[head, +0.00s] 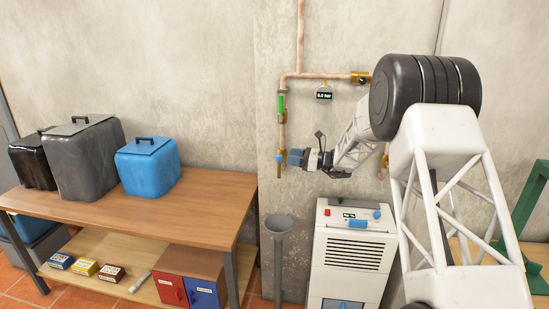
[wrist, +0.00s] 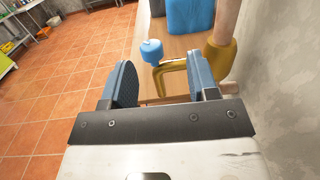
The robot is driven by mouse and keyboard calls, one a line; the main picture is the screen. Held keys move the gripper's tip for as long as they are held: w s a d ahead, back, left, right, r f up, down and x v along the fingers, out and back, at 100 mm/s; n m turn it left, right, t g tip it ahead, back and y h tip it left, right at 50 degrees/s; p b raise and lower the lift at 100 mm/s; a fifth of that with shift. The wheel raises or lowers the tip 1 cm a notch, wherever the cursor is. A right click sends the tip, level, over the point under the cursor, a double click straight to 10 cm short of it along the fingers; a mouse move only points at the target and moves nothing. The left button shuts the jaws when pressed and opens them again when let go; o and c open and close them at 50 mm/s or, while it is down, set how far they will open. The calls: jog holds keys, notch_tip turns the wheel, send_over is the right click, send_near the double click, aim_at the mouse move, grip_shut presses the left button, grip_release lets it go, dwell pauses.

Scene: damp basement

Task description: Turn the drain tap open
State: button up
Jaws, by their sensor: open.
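The drain tap (wrist: 218,57) is a brass fitting on the copper pipe beside the wall. In the wrist view a bent brass arm (wrist: 172,66) reaches left from it and carries a round blue knob (wrist: 151,50). My gripper (wrist: 162,78) is open, with its two blue-grey fingers spread to either side of the brass arm. The knob shows between and beyond the fingertips; I cannot tell whether anything touches. In the head view my gripper (head: 292,157) is at the brass tap (head: 280,156) low on the vertical pipe, hiding part of it.
A grey funnel-topped drain pipe (head: 279,224) stands below the tap. A white dehumidifier (head: 349,251) stands to its right. A wooden bench (head: 184,203) with lidded containers is at left. A small gauge (head: 324,94) reading 0.0 bar hangs above.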

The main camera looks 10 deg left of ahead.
aim_at(279, 158)
jog(key=shift+s+d+n+g+h, duration=0.1)
jog(key=shift+s+n+g+h, duration=0.2)
jog(key=shift+g, duration=0.5)
jog(key=a, duration=0.7)
jog(key=shift+a, duration=0.4)
jog(key=c, duration=0.9)
